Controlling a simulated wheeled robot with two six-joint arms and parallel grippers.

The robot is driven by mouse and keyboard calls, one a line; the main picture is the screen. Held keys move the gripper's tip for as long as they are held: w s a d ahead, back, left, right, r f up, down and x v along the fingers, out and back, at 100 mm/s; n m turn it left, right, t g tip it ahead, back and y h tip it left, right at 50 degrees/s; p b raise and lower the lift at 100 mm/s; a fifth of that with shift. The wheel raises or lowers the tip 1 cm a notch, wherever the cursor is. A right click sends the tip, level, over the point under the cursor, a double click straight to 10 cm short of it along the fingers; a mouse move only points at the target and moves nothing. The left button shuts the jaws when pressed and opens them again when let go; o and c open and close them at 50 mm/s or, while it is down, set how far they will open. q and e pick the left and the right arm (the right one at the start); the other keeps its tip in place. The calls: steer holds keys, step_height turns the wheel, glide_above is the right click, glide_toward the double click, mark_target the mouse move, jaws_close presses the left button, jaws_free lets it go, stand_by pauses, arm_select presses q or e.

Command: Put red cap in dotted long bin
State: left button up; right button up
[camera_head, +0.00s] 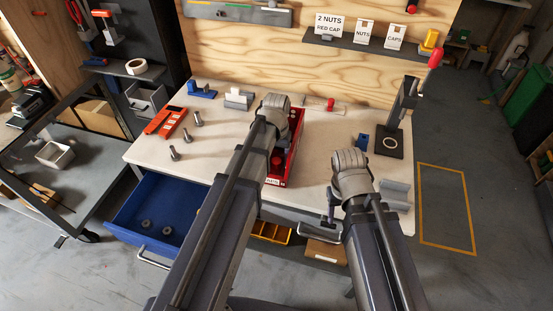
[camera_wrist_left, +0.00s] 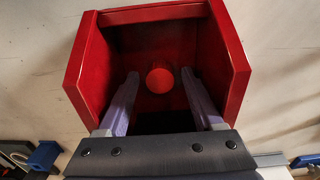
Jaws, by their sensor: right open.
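A red cap (camera_wrist_left: 160,79) lies inside a red bin (camera_wrist_left: 238,60) in the left wrist view. The two fingers of my left gripper (camera_wrist_left: 161,88) reach into the bin, apart, one on each side of the cap. They do not appear to touch it. In the head view the red bin (camera_head: 297,140) stands mid-table, partly hidden by my left arm. My left fingertips are hidden there. My right gripper (camera_head: 331,207) is low at the table's front edge, away from the bin, and looks empty. I cannot make out a dotted pattern on any bin.
Bolts (camera_head: 186,135) and an orange-red part (camera_head: 166,121) lie at left on the white table (camera_head: 225,112). A dark press (camera_head: 390,142) with a red knob stands at right. A blue drawer (camera_head: 158,213) is open at front left. A yellow bin (camera_head: 271,233) shows below the table.

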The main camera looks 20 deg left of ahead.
mark_target(276, 161)
arm_select(q)
step_height(276, 161, up, 12)
steer(key=p, duration=1.2)
steer(key=s+d+m, duration=0.2)
steer(key=s+d, duration=0.3)
steer(key=s, duration=0.2)
steer(key=s+d+m+y, duration=0.1)
steer(key=s+d, duration=0.4)
steer(key=s, duration=0.3)
steer(key=shift+s+d+r+m, duration=0.15)
steer(key=shift+d+r+m, duration=0.1)
steer(key=shift+m, duration=0.15)
steer(key=shift+f+b, duration=0.5)
steer(key=shift+f, duration=0.2)
